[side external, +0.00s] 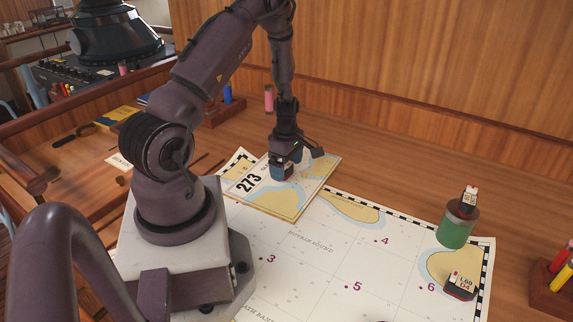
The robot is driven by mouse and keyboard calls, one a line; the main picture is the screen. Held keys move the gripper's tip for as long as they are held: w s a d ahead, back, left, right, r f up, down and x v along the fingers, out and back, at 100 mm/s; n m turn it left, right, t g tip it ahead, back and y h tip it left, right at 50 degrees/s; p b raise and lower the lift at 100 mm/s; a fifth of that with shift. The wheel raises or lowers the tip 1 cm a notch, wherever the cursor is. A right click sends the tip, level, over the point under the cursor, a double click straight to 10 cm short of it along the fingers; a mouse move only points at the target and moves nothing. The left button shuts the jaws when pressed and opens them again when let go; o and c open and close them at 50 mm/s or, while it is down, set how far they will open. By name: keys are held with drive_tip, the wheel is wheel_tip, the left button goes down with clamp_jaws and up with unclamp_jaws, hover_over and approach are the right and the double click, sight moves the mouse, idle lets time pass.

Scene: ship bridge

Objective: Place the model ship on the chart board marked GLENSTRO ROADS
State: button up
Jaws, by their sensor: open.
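My gripper (288,156) is open, low over a chart board (292,205) marked 273. The rest of the board's lettering is partly hidden by my gripper and too small to read, so I cannot make out GLENSTRO ROADS. A small dark and blue object (282,170) shows right under my gripper, over the board. I cannot tell whether it is the model ship, or whether it touches the board or the fingers. Another chart sheet or board (237,160) shows at the board's left edge.
A large chart (320,240) with numbered points covers the table. At the right stand a green cylinder (456,230) with a small red and white piece (469,199) on top, a dark labelled block (460,286) and a wooden pencil holder (550,290). A wooden wall is behind.

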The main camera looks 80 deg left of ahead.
sight(287, 165)
wheel_tip(287, 165, up, 12)
drive_tip(key=w+d+r+m+t, duration=0.2)
drive_tip(key=w+d+r+m, duration=0.2)
drive_tip(key=d+r+m, duration=0.4)
drive_tip(key=s+d+r+m+t, duration=0.1)
drive_tip(key=s+d+r+m, duration=0.3)
drive_tip(key=d+m, duration=0.5)
drive_tip(key=s+d+r+m+t, duration=0.2)
drive_tip(key=s+d+r+m, duration=0.3)
drive_tip(key=d+r+m, duration=0.4)
drive_tip(key=shift+s+d+m+t, duration=0.3)
drive_tip(key=shift+d+m, duration=0.2)
drive_tip(key=shift+d, duration=0.5)
